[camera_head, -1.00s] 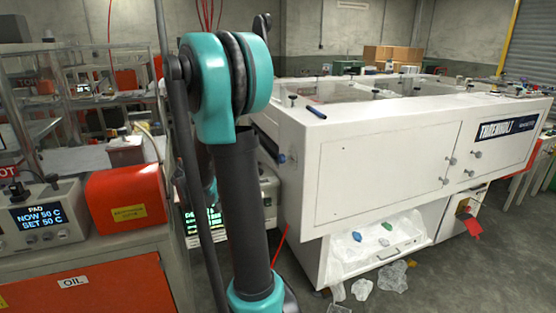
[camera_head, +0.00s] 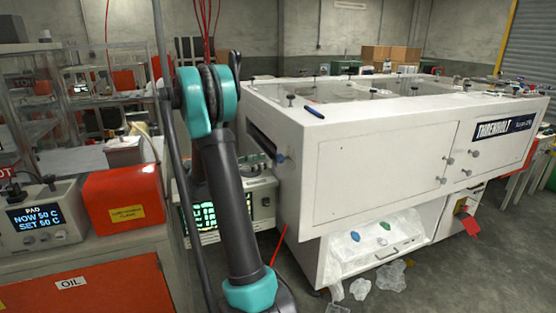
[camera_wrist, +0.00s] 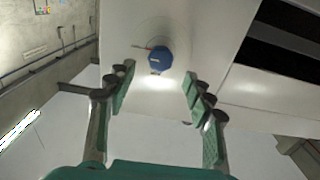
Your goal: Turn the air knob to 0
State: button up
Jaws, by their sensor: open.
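A blue knob (camera_wrist: 160,60) is on a white panel in the wrist view. A thin red pointer sits at its left side, and I cannot read any scale or label. My gripper (camera_wrist: 157,79) is open, with a finger on each side below the knob. Nothing is between the fingers, and they look apart from the knob. In the head view a small blue knob (camera_head: 280,158) sticks out from the left end of the white machine (camera_head: 385,165). My gripper cannot be made out in the head view, where my arm fills the middle left.
A box with a green screen (camera_head: 207,215) stands beside the machine, behind my arm. A heater display (camera_head: 38,215) and orange box (camera_head: 125,195) stand on the oil cabinet (camera_head: 90,280) at left. Clear plastic bags (camera_head: 392,275) lie on the floor at right.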

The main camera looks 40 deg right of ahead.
aim_at(277, 158)
jog(key=x, duration=0.6)
jog(key=shift+d, duration=0.3)
jog(key=shift+c, duration=0.5)
jog(key=c, duration=1.1)
